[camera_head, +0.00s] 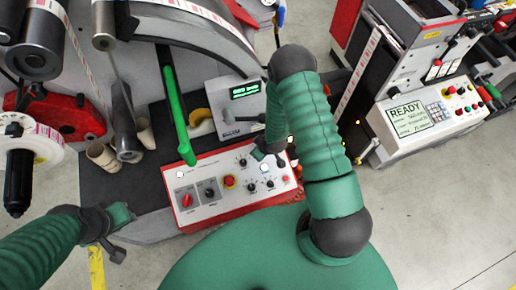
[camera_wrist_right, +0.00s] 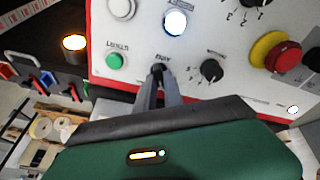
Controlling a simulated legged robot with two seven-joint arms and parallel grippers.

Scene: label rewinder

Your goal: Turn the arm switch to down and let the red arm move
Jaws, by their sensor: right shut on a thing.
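The control panel (camera_head: 215,208) is white with a red rim and carries knobs and buttons; it also fills the top of the right wrist view (camera_wrist_right: 140,38). My right gripper (camera_head: 263,153) is at the panel's upper right part. In the right wrist view, its two grey fingers (camera_wrist_right: 158,80) are shut on a small dark arm switch (camera_wrist_right: 158,68), mostly hidden between the tips. The switch's position cannot be read. A red part (camera_head: 60,112) of the machine is at the left; whether it is the red arm is unclear. My left gripper (camera_head: 120,228) is empty near the lower left, away from the panel.
Beside the held switch are a green button (camera_wrist_right: 115,60), a black knob (camera_wrist_right: 211,70), a lit white button (camera_wrist_right: 175,22) and a red-yellow stop button (camera_wrist_right: 275,52). A green bar (camera_head: 173,100) slants above the panel. A second machine with a "READY" screen (camera_head: 410,117) stands right.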

